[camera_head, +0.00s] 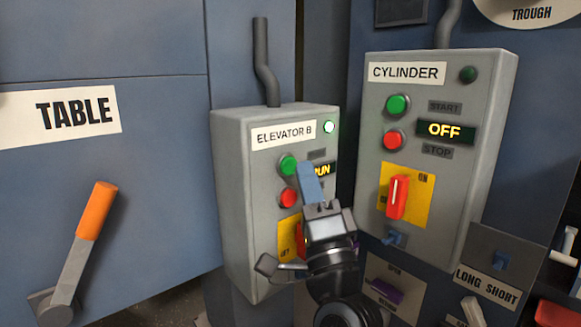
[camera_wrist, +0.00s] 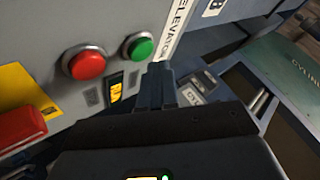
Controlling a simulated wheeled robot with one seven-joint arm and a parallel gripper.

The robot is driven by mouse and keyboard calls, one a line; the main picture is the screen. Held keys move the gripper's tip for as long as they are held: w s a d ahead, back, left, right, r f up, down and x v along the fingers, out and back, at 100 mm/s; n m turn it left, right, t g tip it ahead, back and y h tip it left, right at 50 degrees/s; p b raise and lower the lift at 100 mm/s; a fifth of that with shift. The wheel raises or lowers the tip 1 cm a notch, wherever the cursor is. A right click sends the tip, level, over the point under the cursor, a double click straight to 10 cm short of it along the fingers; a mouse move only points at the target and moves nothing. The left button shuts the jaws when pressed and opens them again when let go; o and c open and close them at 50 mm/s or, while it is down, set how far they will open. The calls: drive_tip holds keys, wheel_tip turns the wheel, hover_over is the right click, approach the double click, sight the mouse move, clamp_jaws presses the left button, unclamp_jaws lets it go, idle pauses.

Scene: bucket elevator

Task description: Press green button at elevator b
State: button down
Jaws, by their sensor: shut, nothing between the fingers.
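The grey box labelled ELEVATOR B (camera_head: 236,160) stands in the middle of the head view. Its green button (camera_head: 288,165) sits above a red button (camera_head: 289,198). A lamp (camera_head: 328,127) at its upper right glows, and a display (camera_head: 323,170) reads RUN, partly hidden by my fingers. My gripper (camera_head: 307,168) is shut and empty, its blue fingertips just right of the green button in the head view. In the wrist view the green button (camera_wrist: 139,47) is up and left of the fingertips (camera_wrist: 158,70), with the red button (camera_wrist: 84,63) further left. Contact cannot be told.
A CYLINDER box (camera_head: 435,150) with its own green and red buttons and an OFF display stands to the right. A lever with an orange handle (camera_head: 96,210) is at the left. A red switch (camera_wrist: 22,124) on a yellow plate lies low on the elevator box.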

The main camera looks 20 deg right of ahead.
drive_tip(key=shift+s, duration=0.1)
drive_tip(key=shift+s+d+b, duration=0.25)
drive_tip(key=shift+s, duration=0.5)
drive_tip(key=shift+s+d+b, duration=0.2)
drive_tip(key=shift+s+d, duration=0.1)
drive_tip(key=shift+s, duration=0.5)
drive_tip(key=shift+s+d+b, duration=0.25)
drive_tip(key=shift+s, duration=0.5)
drive_tip(key=shift+f, duration=0.1)
drive_tip(key=s+f+n+g, duration=0.5)
drive_tip(key=s+f+n, duration=0.2)
drive_tip(key=s+f, duration=0.95)
drive_tip(key=s+f+n+g+y, duration=0.1)
drive_tip(key=s+f+n+g, duration=0.2)
drive_tip(key=s, duration=0.8)
drive_tip(key=s+f+n+g+y, duration=0.1)
drive_tip(key=s+f+n+g, duration=0.2)
drive_tip(key=s+n, duration=0.3)
drive_tip(key=s+f, duration=0.1)
drive_tip(key=s, duration=0.4)
drive_tip(key=shift+a+f+n, duration=0.2)
drive_tip(key=shift+f+n, duration=0.1)
drive_tip(key=shift+f, duration=0.1)
